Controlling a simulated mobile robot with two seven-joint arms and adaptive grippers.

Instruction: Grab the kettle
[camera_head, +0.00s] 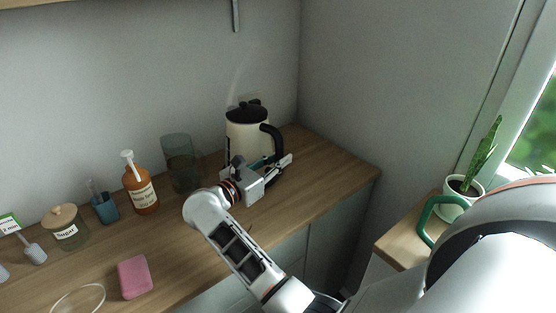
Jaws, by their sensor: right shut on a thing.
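The kettle (244,131) is cream with a black lid and a black handle on its right side. It stands upright on the wooden counter near the back corner. My right gripper (276,167) is at the kettle's front right, by the lower part of the handle, and is shut on it. The gripper body hides the kettle's lower front, and the exact finger contact is hard to see. My left gripper is not in view.
Left of the kettle on the counter (322,169) stand a dark glass vase (179,160), an orange pump bottle (141,190), a blue cup (104,208) and a sugar jar (66,230). A pink sponge (134,277) lies in front. A potted plant (464,190) stands right.

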